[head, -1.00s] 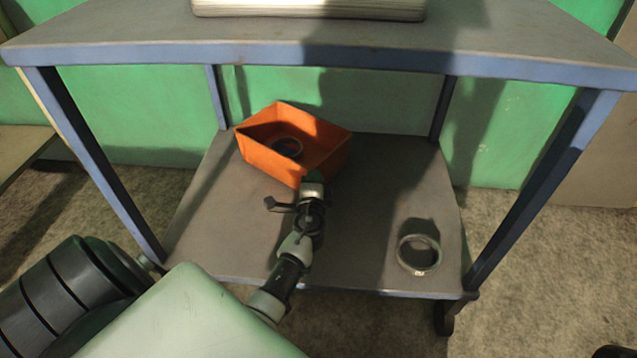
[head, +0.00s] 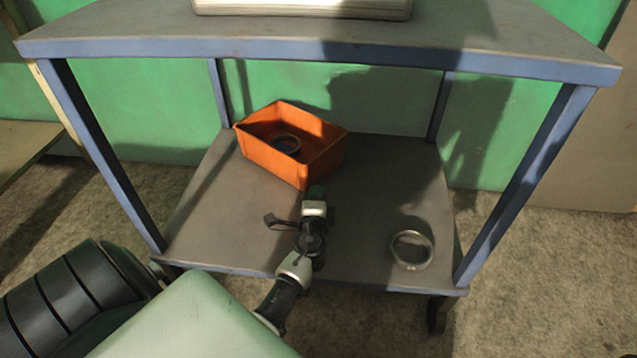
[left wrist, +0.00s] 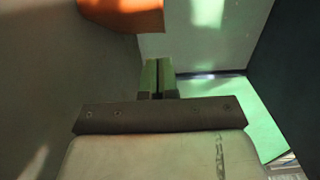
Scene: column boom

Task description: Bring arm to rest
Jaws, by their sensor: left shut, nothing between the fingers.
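My left arm reaches in from the bottom of the head view over the lower shelf of a cart. Its gripper (head: 316,192) is shut and empty, just in front of the near right corner of an orange bin (head: 271,158). In the left wrist view the two green fingertips (left wrist: 157,76) are together with nothing between them. Part of the orange bin (left wrist: 122,14) shows at the top of that view. My right gripper is in neither view.
A ring (head: 411,251) lies on the right of the lower shelf (head: 225,225); another ring-shaped object (head: 287,144) is in the bin. The cart's blue-edged top (head: 480,52) overhangs the shelf, with blue legs (head: 520,190) at the corners. A pale flat object (head: 300,9) sits on top.

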